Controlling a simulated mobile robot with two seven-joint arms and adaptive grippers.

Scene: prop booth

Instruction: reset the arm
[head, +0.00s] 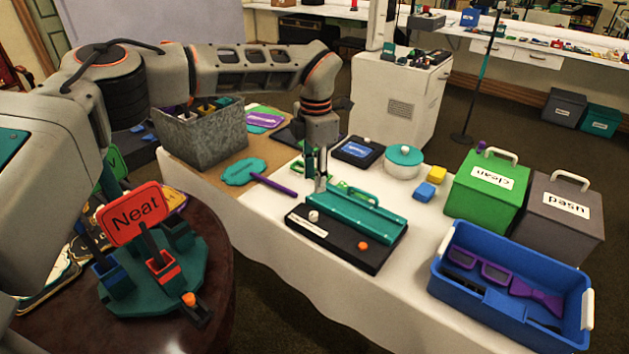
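A black-based device (378,252) lies on the white-covered table, with a long teal arm (345,213) lying along its top. The teal arm carries a raised teal handle bar. A white knob (313,215) and an orange knob (363,245) sit on the base, and a white label is on its front left edge. My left gripper (319,182) points down at the far left end of the teal arm. Its fingertips overlap that end in the picture; I cannot tell whether they touch or grip it. My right gripper is not in view.
A blue bin (436,258) with purple items, a green box (466,190) and a grey box (559,222) stand at right. A white pot with teal lid (404,155) is behind. A grey crate (205,140) and a "Neat" sign (135,213) are at left.

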